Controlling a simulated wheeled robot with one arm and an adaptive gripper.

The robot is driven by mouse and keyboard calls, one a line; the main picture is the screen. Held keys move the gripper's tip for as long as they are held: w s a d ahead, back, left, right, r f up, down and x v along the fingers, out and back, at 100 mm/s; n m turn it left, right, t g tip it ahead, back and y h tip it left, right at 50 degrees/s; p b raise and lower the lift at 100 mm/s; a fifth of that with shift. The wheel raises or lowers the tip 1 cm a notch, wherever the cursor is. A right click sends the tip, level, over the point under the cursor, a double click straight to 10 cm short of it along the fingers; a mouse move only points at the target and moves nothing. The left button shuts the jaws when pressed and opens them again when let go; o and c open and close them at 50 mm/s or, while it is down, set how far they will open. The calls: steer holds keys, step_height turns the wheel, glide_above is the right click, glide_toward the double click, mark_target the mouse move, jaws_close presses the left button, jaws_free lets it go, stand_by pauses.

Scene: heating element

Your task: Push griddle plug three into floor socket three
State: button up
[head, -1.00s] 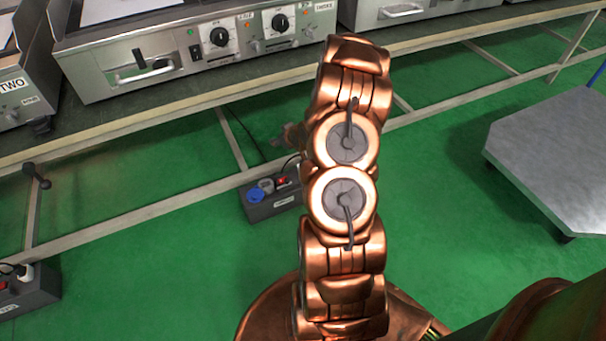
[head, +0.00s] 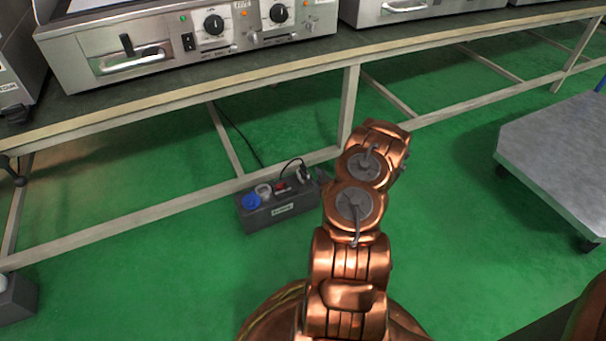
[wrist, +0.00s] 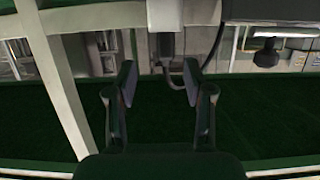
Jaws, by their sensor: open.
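A dark grey floor socket box (head: 283,209) sits on the green floor under the bench in the head view. It has a blue round outlet, a pale round outlet and a red switch; its front label is too small to read. A plug (head: 302,174) with an arching black cable is at its right end; I cannot tell how deep it sits.
The bench legs and lower rails (head: 345,110) frame the space around the box. A griddle (head: 190,40) with black knobs stands on the bench above. A grey wheeled platform (head: 555,150) is at the right. Part of another grey box (head: 15,298) shows at lower left. Open floor lies between.

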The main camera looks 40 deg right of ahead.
mark_target(305, 169)
steer(key=shift+a+b+x, duration=0.15)
steer(key=shift+b+x, duration=0.8)
steer(key=shift+x, duration=0.7)
steer(key=shift+a+b+x, duration=0.2)
steer(key=shift+b+x, duration=0.7)
steer(key=shift+x, duration=0.7)
steer(key=shift+w+r, duration=0.15)
jaws_close()
